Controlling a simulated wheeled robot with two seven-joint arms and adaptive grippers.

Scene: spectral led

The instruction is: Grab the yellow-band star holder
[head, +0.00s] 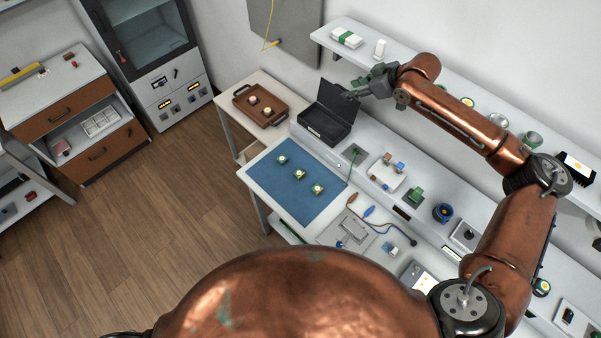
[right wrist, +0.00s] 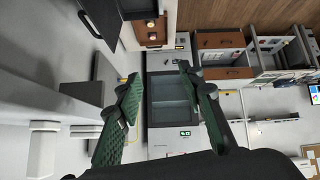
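My right gripper (head: 364,84) is above the open black box, well away from the mat. In the right wrist view my right gripper (right wrist: 158,74) is open, with nothing between its fingers. My left gripper is not in view.
The open black box (head: 318,131) stands behind the mat, beside a brown tray (head: 271,119) with two small round items. A wall shelf (head: 360,57) runs close to my right arm. Cables and small devices crowd the bench right of the mat.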

